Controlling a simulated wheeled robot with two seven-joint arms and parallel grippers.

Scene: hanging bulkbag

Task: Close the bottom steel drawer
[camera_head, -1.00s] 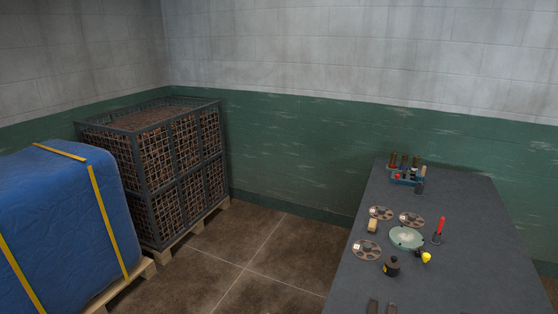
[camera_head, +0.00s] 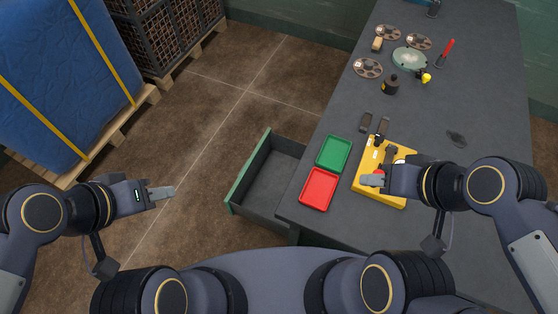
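A steel drawer (camera_head: 268,181) stands pulled out from the left side of the grey workbench, with its green front (camera_head: 248,171) facing left over the floor. Its inside looks empty. Its level in the bench cannot be told, as the benchtop hides the rest of the side. My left gripper (camera_head: 168,192) is over the floor, left of the drawer front and apart from it; its finger gap is not clear. My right gripper (camera_head: 370,181) is over the yellow tray on the bench; its finger gap is not clear either.
The workbench (camera_head: 470,70) carries a green tray (camera_head: 333,153), a red tray (camera_head: 319,189), a yellow tray (camera_head: 398,201), reels and small tools. A blue-wrapped pallet load (camera_head: 50,80) and wire crates (camera_head: 170,35) stand at upper left. Floor left of the drawer is clear.

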